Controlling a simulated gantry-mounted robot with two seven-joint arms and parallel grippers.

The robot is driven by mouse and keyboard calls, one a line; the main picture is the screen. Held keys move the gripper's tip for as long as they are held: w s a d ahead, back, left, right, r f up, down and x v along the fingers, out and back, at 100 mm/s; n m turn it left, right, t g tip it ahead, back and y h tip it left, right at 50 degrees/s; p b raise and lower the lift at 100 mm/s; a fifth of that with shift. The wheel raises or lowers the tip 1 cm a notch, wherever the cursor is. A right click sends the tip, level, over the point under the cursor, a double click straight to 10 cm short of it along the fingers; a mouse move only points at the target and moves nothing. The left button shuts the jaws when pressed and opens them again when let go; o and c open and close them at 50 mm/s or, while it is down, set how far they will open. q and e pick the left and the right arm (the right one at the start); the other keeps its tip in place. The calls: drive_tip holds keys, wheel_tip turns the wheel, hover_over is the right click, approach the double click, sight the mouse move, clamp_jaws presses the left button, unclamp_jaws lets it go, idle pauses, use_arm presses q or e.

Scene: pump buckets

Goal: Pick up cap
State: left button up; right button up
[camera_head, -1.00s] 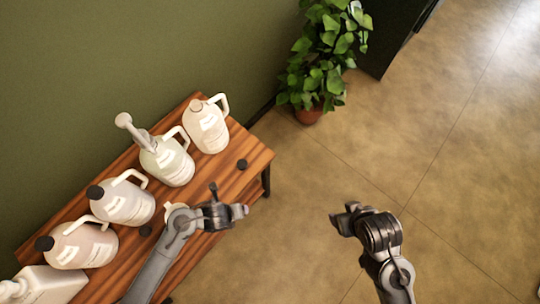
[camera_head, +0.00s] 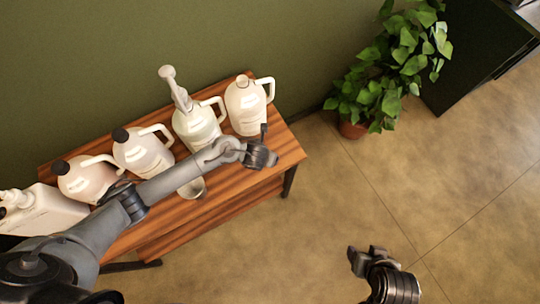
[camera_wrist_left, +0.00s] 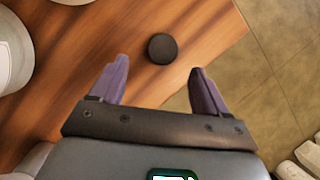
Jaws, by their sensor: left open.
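The cap (camera_wrist_left: 162,48) is a small black disc lying on the wooden table (camera_wrist_left: 215,30). In the left wrist view it sits just beyond and between the purple fingertips of my left gripper (camera_wrist_left: 160,70), which is open and empty. In the head view my left gripper (camera_head: 262,153) is over the right end of the table and hides the cap. My right gripper (camera_head: 366,258) is over the floor, away from the table; its jaws are too small to judge.
Several jugs stand along the table's back: one without a dark cap (camera_head: 246,108), one with a pump (camera_head: 197,128), two with black caps (camera_head: 145,155) (camera_head: 85,180). A small cup (camera_head: 192,189) is near the front. A plant (camera_head: 385,75) stands right.

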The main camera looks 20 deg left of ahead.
use_arm(q)
drive_tip(key=shift+x, duration=2.75)
drive_tip(key=shift+w+d+r, duration=0.1)
drive_tip(key=shift+w+d, duration=0.1)
drive_tip(key=c, duration=1.1)
drive_tip(key=shift+r, duration=0.1)
